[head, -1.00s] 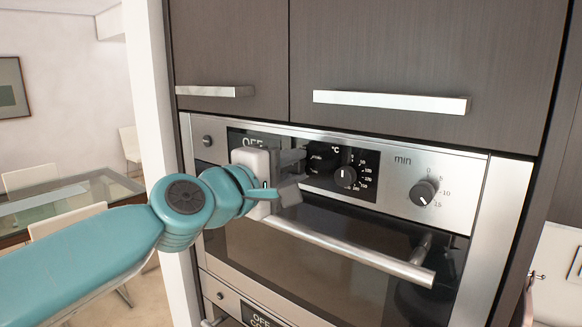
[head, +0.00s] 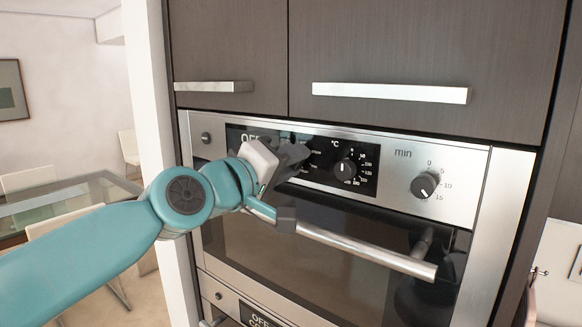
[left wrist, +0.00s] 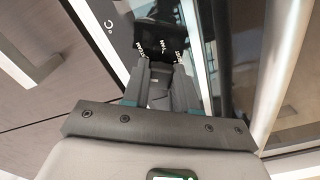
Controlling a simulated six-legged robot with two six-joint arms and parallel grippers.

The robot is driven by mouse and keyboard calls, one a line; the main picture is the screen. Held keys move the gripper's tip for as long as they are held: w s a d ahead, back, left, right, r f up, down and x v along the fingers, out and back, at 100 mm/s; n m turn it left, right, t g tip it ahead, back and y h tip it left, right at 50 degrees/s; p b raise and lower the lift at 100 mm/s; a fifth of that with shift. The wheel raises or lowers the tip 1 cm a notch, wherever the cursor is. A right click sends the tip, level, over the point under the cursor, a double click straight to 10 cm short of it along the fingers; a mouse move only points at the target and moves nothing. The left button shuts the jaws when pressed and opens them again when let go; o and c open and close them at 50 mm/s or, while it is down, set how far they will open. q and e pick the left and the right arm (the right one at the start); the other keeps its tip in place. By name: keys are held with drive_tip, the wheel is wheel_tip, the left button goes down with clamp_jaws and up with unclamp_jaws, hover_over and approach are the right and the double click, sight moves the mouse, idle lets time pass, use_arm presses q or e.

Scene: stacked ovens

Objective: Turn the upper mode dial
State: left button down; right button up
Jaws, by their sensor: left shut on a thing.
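The upper oven's control panel (head: 325,185) is in the head view, with a black display and white markings. The mode dial is at the left part of this display, hidden behind my left gripper (head: 292,158). My left gripper is shut on the dial, with its wrist rolled to a tilt. In the left wrist view, the two dark fingers (left wrist: 160,82) point at the black panel (left wrist: 160,38) with white mode labels around their tips. The dial itself is barely visible there. My right gripper does not show.
A temperature dial (head: 346,168) and a minute timer dial (head: 424,186) are to the right of the gripper. The oven door handle (head: 370,252) runs just below it. Cabinet handles (head: 390,93) project above. A glass table (head: 75,200) stands at the left.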

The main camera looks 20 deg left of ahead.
use_arm(q)
drive_tip(key=shift+f+m+b, duration=0.15)
drive_tip(key=shift+m+b, duration=4.2)
drive_tip(key=shift+m, duration=10.65)
